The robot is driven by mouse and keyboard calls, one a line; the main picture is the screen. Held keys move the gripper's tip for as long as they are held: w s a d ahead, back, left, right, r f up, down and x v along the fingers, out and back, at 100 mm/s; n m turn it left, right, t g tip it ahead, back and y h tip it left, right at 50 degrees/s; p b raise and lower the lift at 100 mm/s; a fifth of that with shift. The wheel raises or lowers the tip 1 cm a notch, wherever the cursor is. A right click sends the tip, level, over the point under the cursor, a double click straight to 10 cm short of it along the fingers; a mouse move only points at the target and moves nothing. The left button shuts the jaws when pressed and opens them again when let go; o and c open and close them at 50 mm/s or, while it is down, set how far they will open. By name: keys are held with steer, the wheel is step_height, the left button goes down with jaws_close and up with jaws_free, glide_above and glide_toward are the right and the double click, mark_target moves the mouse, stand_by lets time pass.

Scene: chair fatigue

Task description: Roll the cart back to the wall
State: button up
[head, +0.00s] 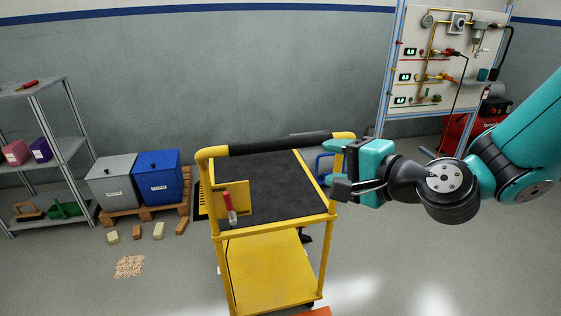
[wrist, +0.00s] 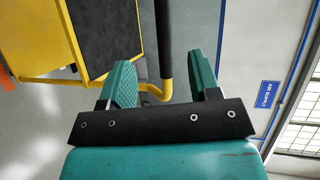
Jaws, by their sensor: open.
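The yellow cart (head: 270,265) stands in the middle of the floor in the head view. It has a black top mat (head: 265,188), a lower yellow deck and a push handle (head: 280,143) with a black grip along its far side. A red-handled tool (head: 229,205) is on its left side panel. My gripper (head: 332,163) is open at the right end of the handle. In the wrist view the handle's yellow bend (wrist: 166,88) shows between the two fingers of my gripper (wrist: 163,78). I cannot tell whether either finger touches it.
The wall (head: 270,70) is behind the cart. Grey (head: 113,182) and blue (head: 158,178) bins stand on a pallet to the left, with several small blocks before them. A shelf (head: 45,150) is far left. A gauge panel (head: 440,65) and red machine (head: 458,135) are right.

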mark_target(287, 145)
steer(key=shift+m+t+h, duration=0.3)
steer(key=shift+m+t, duration=0.3)
steer(key=shift+m, duration=0.2)
steer(key=p+x, duration=0.1)
steer(key=x, duration=0.5)
steer(key=p+x, duration=0.2)
steer(key=x, duration=0.4)
steer(key=d+p+x, duration=0.1)
steer(key=p+x, duration=0.1)
steer(key=x, duration=0.4)
steer(key=shift+w+f, duration=0.35)
jaws_close()
